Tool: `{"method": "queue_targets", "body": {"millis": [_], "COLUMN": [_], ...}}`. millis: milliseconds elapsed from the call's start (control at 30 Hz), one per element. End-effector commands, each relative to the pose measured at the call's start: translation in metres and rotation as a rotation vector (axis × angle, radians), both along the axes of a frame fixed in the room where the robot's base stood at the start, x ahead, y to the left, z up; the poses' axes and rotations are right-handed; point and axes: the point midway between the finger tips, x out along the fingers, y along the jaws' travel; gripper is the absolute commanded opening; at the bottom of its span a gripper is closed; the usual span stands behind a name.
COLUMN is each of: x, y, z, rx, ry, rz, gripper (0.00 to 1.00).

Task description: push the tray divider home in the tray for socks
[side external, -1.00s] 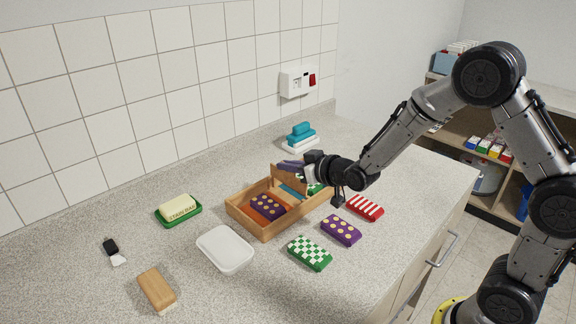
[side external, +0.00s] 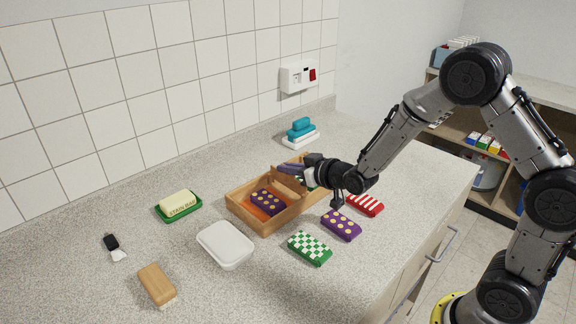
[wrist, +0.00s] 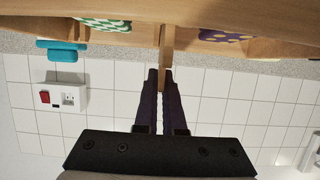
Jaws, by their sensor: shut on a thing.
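The wooden tray (side external: 262,228) for socks stands on the counter in the side view, with its wall across the top of the wrist view (wrist: 270,47). The wooden tray divider (wrist: 167,42) stands between the compartments. My gripper (wrist: 160,78) is shut on the divider's upper edge, its dark fingers pinching it from both sides. A purple sock bundle with yellow dots (side external: 268,201) and an orange one (side external: 257,213) lie in the left compartment. A green checked bundle (wrist: 104,24) lies on the divider's other side. I cannot tell whether the divider touches the tray floor.
Green checked (side external: 310,247), purple dotted (side external: 341,225) and red striped (side external: 366,204) bundles lie in front of the tray. A white lidded box (side external: 225,245), a soap dish (side external: 179,207) and a wooden brush (side external: 157,286) are to the left.

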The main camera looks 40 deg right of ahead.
Motion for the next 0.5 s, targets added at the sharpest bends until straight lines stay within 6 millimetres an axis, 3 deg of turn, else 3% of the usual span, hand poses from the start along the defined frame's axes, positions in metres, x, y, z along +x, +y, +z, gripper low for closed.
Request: {"method": "queue_targets", "body": {"millis": [500], "x": [0.0], "y": [0.0], "z": [-0.012], "rx": [0.0], "ry": [0.0], "rz": [0.0], "gripper": [0.0]}}
